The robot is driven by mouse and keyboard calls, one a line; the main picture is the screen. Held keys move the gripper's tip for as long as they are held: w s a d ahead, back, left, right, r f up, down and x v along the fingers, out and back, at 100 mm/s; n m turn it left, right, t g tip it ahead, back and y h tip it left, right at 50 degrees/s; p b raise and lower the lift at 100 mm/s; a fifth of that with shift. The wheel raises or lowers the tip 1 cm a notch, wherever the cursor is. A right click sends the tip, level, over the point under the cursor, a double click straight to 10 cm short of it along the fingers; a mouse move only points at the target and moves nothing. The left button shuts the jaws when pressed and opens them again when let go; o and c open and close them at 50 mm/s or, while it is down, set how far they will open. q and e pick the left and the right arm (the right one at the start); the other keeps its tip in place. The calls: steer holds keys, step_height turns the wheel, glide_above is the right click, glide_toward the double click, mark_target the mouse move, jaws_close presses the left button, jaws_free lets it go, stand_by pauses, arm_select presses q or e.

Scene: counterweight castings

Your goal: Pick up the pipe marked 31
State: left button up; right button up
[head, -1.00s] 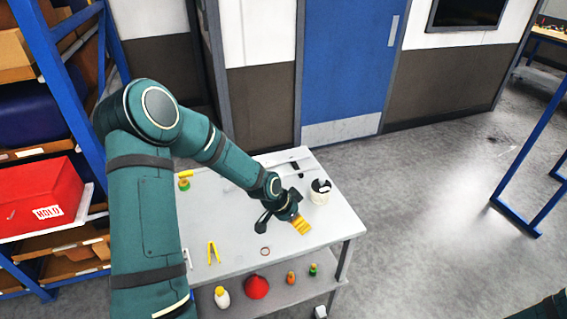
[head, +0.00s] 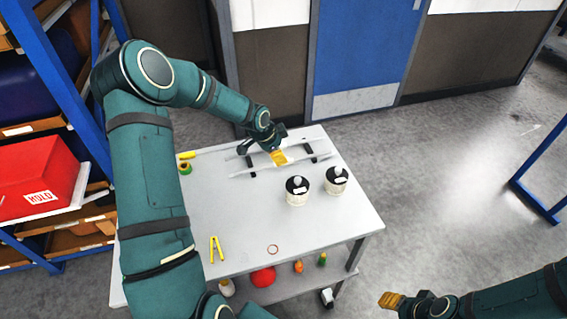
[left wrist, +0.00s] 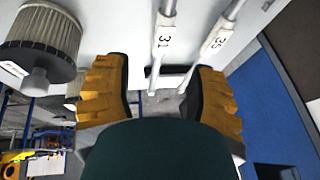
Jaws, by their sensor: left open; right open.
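Two light grey pipes lie side by side on dark rests at the back of the table. The pipe marked 31 (left wrist: 161,62) shows its number in the left wrist view; beside it lies the pipe marked 35 (left wrist: 208,52). Pipe 31 is on the side of the filters, so it seems to be the nearer pipe (head: 246,173) in the head view. My left gripper (head: 279,157) is open over the pipes, its yellow fingers covering part of them. In the left wrist view pipe 31 appears between the fingers, and I see no grip on it. My right gripper (head: 391,300) is open and empty, off the table's right front.
Two black-topped filters (head: 297,192) (head: 336,181) stand right of and nearer than the pipes. A yellow tweezer-like tool (head: 216,249), a ring (head: 273,249) and a green-yellow tape roll (head: 185,168) lie on the table (head: 240,215). A blue shelf rack stands at left.

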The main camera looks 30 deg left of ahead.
arm_select(q)
steer(key=shift+a+x, duration=0.2)
steer(key=shift+x, duration=3.75)
steer(key=shift+s, duration=0.1)
steer(key=shift+c, duration=0.5)
jaws_close()
